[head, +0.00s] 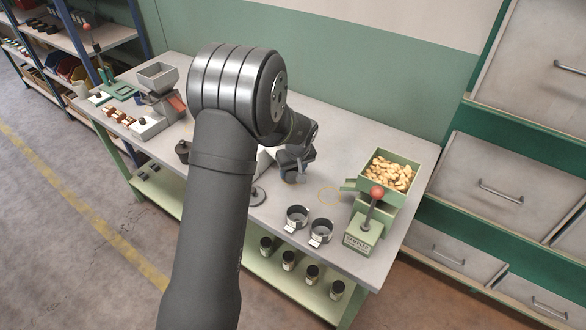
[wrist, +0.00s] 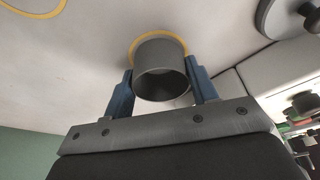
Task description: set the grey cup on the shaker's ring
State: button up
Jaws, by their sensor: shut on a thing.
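In the wrist view, my gripper (wrist: 162,84) has its two blue fingers shut on the grey cup (wrist: 160,53), one on each side. The cup's dark open end faces the camera. A yellow ring (wrist: 141,38) marked on the pale table top shows as an arc around the cup's far end. I cannot tell whether the cup touches the table. In the head view, my gripper (head: 294,175) is low over the middle of the bench, and the cup is not clear there. I cannot make out which device is the shaker.
A second yellow ring (head: 328,196) lies bare beside the green sampler (head: 362,235), whose hopper (head: 388,178) holds nuts. Two dark cups (head: 297,216) (head: 320,231) stand at the front edge. A grey round disc (head: 257,196) lies left of my gripper. A grey hopper (head: 157,77) stands far left.

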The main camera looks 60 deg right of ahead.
jog(key=o, duration=0.9)
jog(key=shift+o, duration=0.2)
jog(key=v, duration=1.2)
jog(key=shift+r, duration=0.1)
jog(key=x, duration=1.2)
jog(key=shift+f, duration=0.2)
notch_tip(320, 180, up, 3)
jog(key=shift+f, duration=0.15)
jog(key=shift+r, duration=0.6)
